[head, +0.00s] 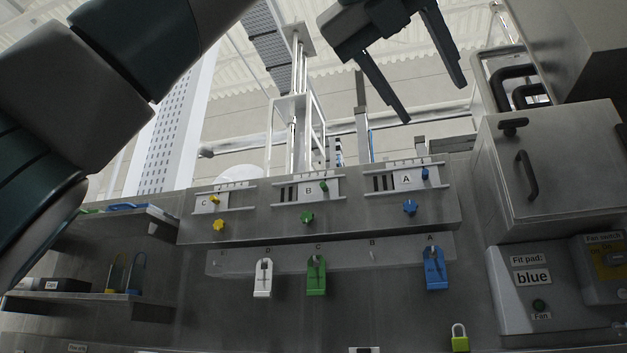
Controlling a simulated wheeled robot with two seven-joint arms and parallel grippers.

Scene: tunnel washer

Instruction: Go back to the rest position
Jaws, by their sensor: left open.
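My left gripper (433,102) is at the top of the head view, raised in front of the upper background. Its two dark fingers are spread apart with nothing between them, and they point down and to the right. It is above the panel and touches nothing that I can see. My left arm fills the upper left of the view. My right gripper is not in view.
A grey panel carries sliders C (224,199), B (308,188) and A (404,180). White (263,279), green (316,277) and blue (435,270) tags hang below. A yellow-green padlock (460,344) is lower right. A metal cabinet (560,170) stands right, a shelf (90,298) left.

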